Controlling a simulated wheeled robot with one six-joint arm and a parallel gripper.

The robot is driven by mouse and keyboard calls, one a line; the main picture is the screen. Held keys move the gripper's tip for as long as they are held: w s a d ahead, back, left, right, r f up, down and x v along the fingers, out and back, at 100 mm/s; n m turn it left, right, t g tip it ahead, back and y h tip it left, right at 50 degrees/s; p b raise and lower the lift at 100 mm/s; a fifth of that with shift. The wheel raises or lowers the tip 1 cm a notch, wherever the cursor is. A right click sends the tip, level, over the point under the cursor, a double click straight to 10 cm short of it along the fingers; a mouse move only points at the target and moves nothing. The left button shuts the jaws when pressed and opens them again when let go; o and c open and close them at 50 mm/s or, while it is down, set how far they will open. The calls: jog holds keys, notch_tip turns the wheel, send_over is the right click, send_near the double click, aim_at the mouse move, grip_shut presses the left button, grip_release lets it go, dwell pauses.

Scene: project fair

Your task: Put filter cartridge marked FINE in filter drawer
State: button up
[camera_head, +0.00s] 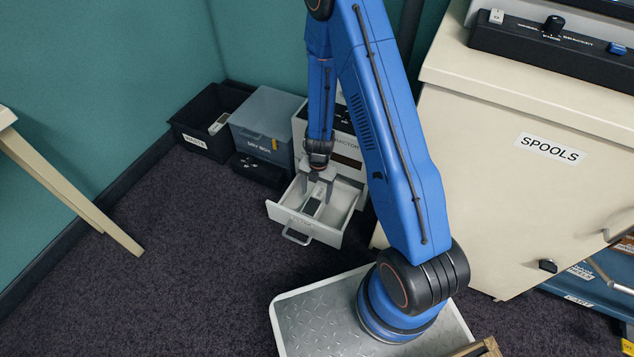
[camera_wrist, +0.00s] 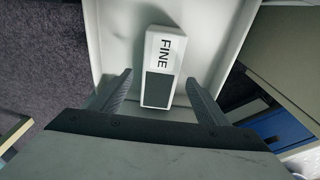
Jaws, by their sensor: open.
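The filter cartridge marked FINE (camera_wrist: 162,66) is a white block with a dark panel. It lies inside the open white filter drawer (camera_wrist: 107,40), on the drawer floor. In the head view the cartridge (camera_head: 311,207) shows small in the pulled-out drawer (camera_head: 289,221), which has a grey handle at its front. My gripper (camera_head: 317,190) is just above the drawer, pointing down. In the wrist view my gripper (camera_wrist: 160,92) is open, with one finger on each side of the cartridge and a gap to both. Nothing is held.
A black bin marked WASTE (camera_head: 187,138), holding a light object, stands at the wall. A grey box (camera_head: 262,118) stands between it and the drawer unit. A cream cabinet marked SPOOLS (camera_head: 480,170) is at the right. Carpet left of the drawer is clear.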

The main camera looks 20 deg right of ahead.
notch_tip(320, 180, up, 6)
jog(key=shift+w+d, duration=0.2)
jog(key=shift+d, duration=0.05)
jog(key=shift+a, duration=0.1)
dwell(0.6)
